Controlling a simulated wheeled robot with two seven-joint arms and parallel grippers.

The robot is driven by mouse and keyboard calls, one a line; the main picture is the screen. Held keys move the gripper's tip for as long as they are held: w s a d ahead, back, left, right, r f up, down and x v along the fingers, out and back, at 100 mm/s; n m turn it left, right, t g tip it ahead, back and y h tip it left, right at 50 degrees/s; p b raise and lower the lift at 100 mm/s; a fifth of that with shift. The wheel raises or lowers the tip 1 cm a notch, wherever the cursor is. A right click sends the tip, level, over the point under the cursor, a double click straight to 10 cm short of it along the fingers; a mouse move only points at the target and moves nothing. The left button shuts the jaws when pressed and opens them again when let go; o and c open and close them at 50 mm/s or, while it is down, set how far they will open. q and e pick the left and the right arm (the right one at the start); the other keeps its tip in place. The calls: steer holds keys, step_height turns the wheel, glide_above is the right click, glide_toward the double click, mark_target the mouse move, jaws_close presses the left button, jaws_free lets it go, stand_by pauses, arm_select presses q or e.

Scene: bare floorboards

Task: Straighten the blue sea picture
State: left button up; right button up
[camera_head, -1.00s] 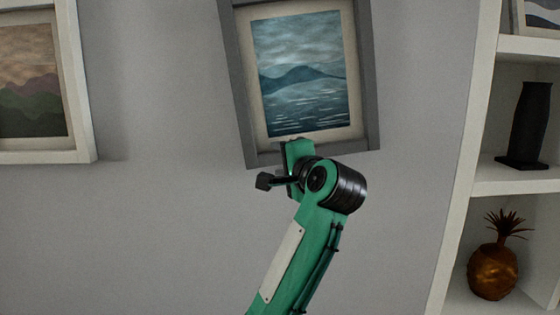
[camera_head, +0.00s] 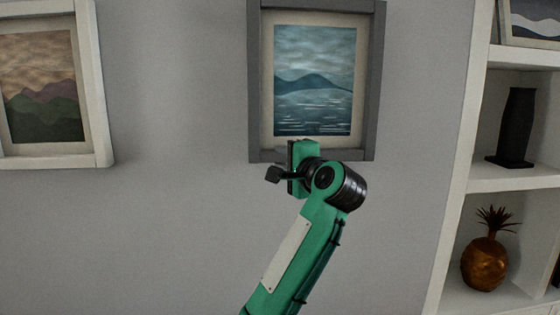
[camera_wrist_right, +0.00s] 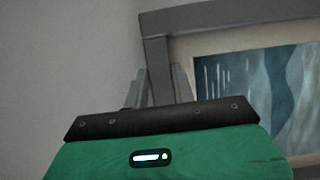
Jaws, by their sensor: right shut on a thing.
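The blue sea picture (camera_head: 312,100) hangs on the wall in a grey frame, its top edge cut off in the head view. Its lower edge looks about level. My right gripper (camera_head: 290,148) is at the lower edge of the frame, left of its middle, shut on it. In the right wrist view the two fingers (camera_wrist_right: 157,88) sit on either side of the grey frame bar (camera_wrist_right: 157,62), and part of the blue picture (camera_wrist_right: 240,85) shows beyond. The fingertips are mostly hidden in the head view. My left gripper is in neither view.
A white-framed mountain picture (camera_head: 103,130) hangs on the left. A white shelf unit (camera_head: 455,180) stands on the right with a dark vase (camera_head: 515,125), a golden pineapple ornament (camera_head: 486,264) and a framed picture (camera_head: 535,22). Bare wall lies between.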

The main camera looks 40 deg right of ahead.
steer(key=o, duration=0.5)
steer(key=shift+d+f, duration=0.1)
steer(key=o, duration=0.4)
steer(key=shift+o, duration=0.4)
steer(key=shift+s, duration=0.35)
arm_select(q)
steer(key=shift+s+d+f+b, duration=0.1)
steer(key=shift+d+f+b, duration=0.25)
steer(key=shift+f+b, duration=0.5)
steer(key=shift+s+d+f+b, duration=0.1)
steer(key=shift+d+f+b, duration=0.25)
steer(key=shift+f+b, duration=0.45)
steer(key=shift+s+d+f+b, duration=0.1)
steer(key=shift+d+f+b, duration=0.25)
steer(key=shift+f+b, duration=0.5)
arm_select(e)
steer(key=s+a, duration=0.2)
steer(key=s, duration=1.1)
steer(key=shift+a, duration=0.15)
